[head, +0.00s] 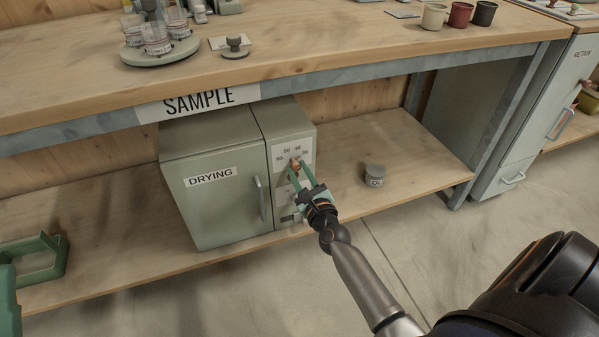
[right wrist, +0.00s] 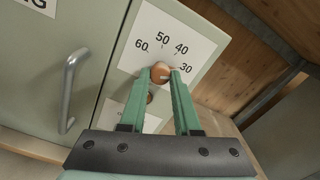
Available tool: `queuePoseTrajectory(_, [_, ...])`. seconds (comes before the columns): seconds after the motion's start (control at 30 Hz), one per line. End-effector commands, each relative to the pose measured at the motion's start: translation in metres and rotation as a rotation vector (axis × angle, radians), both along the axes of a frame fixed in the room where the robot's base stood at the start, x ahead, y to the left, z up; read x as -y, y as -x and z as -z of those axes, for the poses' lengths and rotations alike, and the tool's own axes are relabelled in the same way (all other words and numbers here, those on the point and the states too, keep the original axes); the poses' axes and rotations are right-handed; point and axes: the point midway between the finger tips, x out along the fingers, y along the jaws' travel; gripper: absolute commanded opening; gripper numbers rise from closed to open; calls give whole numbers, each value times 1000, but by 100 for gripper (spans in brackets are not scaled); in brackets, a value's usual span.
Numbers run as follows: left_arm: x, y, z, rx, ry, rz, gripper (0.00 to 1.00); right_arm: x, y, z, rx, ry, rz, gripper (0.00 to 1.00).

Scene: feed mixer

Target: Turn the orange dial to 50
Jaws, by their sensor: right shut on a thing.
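The small round orange dial (right wrist: 160,72) sits on the white scale plate (right wrist: 178,38) marked 60, 50, 40 and 30. In the head view the dial (head: 295,163) is on the right-hand panel of the grey-green DRYING cabinet (head: 215,185). My right gripper (right wrist: 167,75) is shut on the dial, one green fingertip on each side. In the head view my right gripper (head: 295,168) reaches the panel from the lower right. A pale mark shows on the dial's face near the right fingertip; I cannot tell which number it points to. My left gripper is not in view.
The cabinet stands on a wooden lower shelf (head: 400,150) under the SAMPLE bench (head: 310,50). Its door handle (right wrist: 72,90) is left of the dial. A grey round weight (head: 375,175) stands to the right. A green frame (head: 45,262) is at far left.

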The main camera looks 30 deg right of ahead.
Motion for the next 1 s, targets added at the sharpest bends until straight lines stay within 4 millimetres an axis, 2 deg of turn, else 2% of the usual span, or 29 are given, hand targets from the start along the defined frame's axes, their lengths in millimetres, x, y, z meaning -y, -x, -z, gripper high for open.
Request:
queuePoseTrajectory(0.03, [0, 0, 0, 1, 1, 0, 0, 0, 0, 0, 0, 0, 0, 13])
queuePoseTrajectory(0.17, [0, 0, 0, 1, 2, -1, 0, 0, 0, 0, 0, 0, 0, 0])
queuePoseTrajectory(0.67, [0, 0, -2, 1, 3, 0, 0, 0, 0, 0, -10, 36, -1, 0])
queuePoseTrajectory(1.0, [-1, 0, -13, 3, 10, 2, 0, 1, 0, -2, -61, 249, -1, 0])
